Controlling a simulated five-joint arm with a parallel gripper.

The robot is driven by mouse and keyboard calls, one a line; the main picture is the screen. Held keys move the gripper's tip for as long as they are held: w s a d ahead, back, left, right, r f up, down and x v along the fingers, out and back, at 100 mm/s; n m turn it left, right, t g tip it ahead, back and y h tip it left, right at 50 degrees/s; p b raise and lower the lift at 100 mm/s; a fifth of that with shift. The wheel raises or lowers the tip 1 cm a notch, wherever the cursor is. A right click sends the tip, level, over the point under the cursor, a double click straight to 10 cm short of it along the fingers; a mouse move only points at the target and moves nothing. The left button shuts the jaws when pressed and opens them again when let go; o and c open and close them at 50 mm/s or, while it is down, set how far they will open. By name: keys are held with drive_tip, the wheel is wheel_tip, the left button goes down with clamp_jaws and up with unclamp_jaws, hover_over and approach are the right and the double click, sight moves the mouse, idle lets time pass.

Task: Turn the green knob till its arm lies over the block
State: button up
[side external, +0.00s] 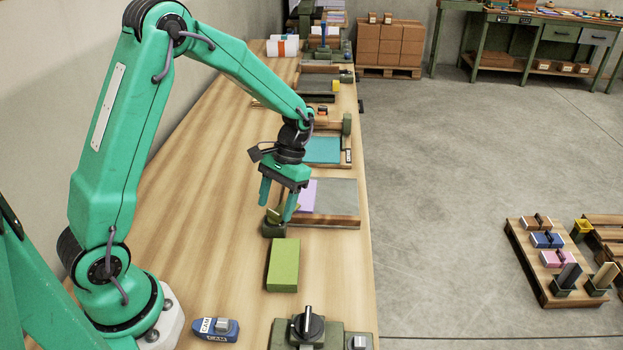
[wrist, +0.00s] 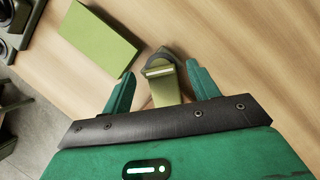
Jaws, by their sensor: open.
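The green knob (side external: 275,216) is an olive piece on a dark round base, on the bench below my gripper. In the wrist view the knob's olive arm (wrist: 167,88) runs from the base toward my gripper's palm and does not lie over the block. The olive-green block (side external: 284,266) lies flat on the bench nearer the side camera; it also shows in the wrist view (wrist: 98,42) at upper left, apart from the knob. My gripper (side external: 277,204) points down, open, with its fingers on either side of the knob's arm and visible gaps to both in the wrist view (wrist: 160,87).
A tray with a purple sheet (side external: 307,194) stands just behind the knob. A fixture with a black dial (side external: 308,326) and a blue CAM-labelled piece (side external: 215,329) are at the near end. More trays line the bench's right edge. The bench left of the knob is clear.

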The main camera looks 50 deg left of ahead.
drive_tip(key=shift+s+f, duration=0.25)
drive_tip(key=shift+f, duration=0.25)
clamp_jaws()
drive_tip(key=shift+d+m, duration=0.1)
drive_tip(key=shift+m, duration=0.8)
unclamp_jaws()
